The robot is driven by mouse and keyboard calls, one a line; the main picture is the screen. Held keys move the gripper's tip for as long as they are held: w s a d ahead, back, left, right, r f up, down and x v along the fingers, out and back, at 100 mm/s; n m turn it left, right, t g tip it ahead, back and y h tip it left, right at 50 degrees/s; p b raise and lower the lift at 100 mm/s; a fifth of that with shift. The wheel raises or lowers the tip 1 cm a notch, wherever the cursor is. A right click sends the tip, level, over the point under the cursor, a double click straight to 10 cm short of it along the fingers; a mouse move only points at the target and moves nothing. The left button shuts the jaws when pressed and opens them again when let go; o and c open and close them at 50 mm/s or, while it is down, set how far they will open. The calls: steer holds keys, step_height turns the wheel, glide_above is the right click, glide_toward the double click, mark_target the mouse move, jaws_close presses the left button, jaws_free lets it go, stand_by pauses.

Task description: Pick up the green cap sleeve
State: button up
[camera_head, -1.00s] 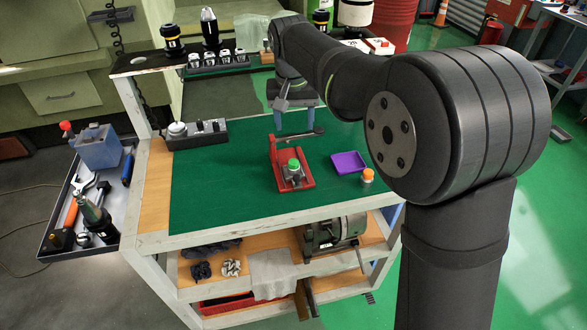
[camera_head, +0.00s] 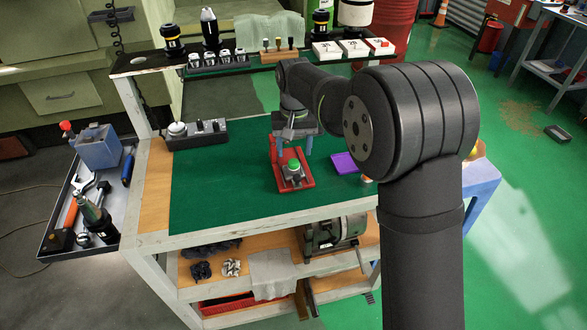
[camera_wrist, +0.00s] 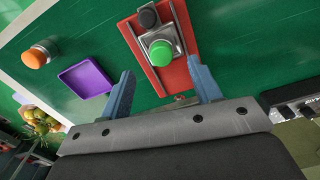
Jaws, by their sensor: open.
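The green cap sleeve (camera_head: 294,164) sits upright on a metal block on a red fixture plate (camera_head: 308,179) on the green cart top. In the wrist view the green cap (camera_wrist: 161,53) lies ahead of my fingertips, roughly midway between them, beside a black knob (camera_wrist: 148,18). My gripper (camera_head: 294,149) is open and empty, just behind and above the fixture in the head view. In the wrist view its two blue fingers (camera_wrist: 161,82) are wide apart, and neither touches the cap.
The front left of the mat is clear.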

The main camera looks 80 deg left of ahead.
mark_target(293, 161)
steer(key=shift+s+f, duration=0.15)
steer(key=shift+f, duration=2.5)
steer(key=c, duration=1.2)
steer(key=shift+r, duration=0.1)
